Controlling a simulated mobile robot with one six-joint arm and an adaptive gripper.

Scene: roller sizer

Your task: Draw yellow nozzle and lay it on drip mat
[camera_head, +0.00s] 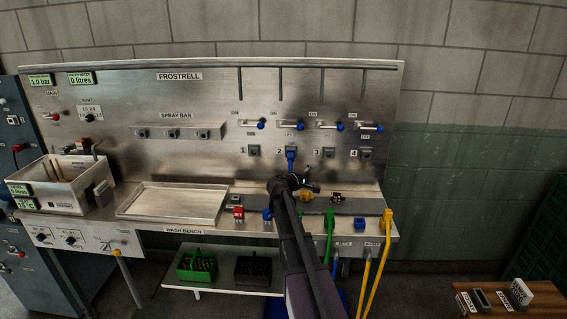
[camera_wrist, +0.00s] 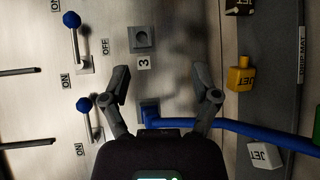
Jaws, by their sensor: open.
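The yellow nozzle (camera_wrist: 240,77), marked JET, sits on the dark strip at the right of the wrist view. In the head view it partly shows (camera_head: 305,195) beside my arm. A label on the strip's edge (camera_wrist: 301,54) appears to read DRIP MAT; the dark grey strip (camera_head: 362,205) runs along the back of the bench, and I cannot tell the mat's full outline. My gripper (camera_wrist: 161,72) is open and empty, facing the panel near sockets 2 and 3, apart from the nozzle. In the head view my gripper (camera_head: 297,182) partly hides the strip.
A blue hose plug (camera_head: 291,157) sits in socket 2; its hose (camera_wrist: 235,127) crosses near the yellow nozzle. A black nozzle (camera_wrist: 239,6) and a white nozzle (camera_wrist: 265,155) flank it. Blue-knobbed levers (camera_wrist: 72,20) project above. A shallow tray (camera_head: 172,190) lies left.

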